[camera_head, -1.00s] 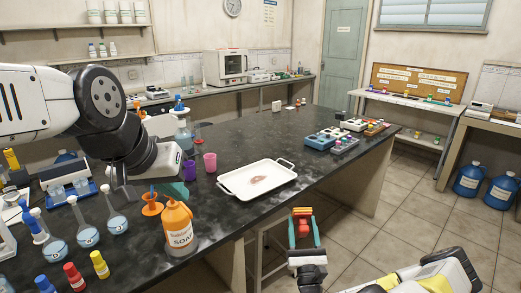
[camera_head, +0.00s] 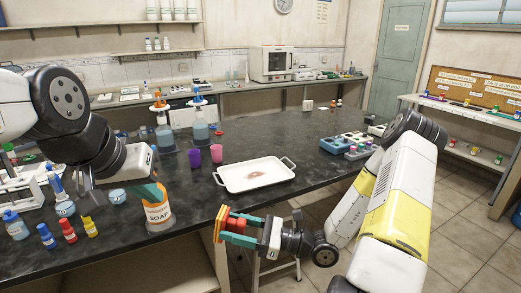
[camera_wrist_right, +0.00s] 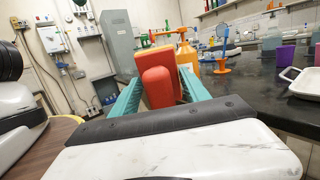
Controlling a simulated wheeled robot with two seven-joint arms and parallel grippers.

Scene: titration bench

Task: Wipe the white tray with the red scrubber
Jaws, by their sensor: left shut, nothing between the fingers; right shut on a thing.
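The white tray (camera_head: 236,176) lies on the dark bench top with a reddish-brown smear (camera_head: 256,175) in its middle. Its near end shows at the right edge of the wrist view (camera_wrist_right: 302,82). My right gripper (camera_head: 232,229) is shut on the red scrubber (camera_head: 236,226), in front of the bench's near edge, below and left of the tray. In the wrist view the scrubber (camera_wrist_right: 160,87) sits between the teal fingers. My left gripper (camera_head: 153,191) is shut and empty at the soap bottle, left of the tray; its fingertips are partly hidden.
The orange soap bottle (camera_head: 159,216) stands at the near edge. Purple (camera_head: 194,157) and pink (camera_head: 216,153) cups stand behind the tray's left end. Capped bottles stand at left, a blue block rack (camera_head: 345,145) at right. The bench around the tray is mostly clear.

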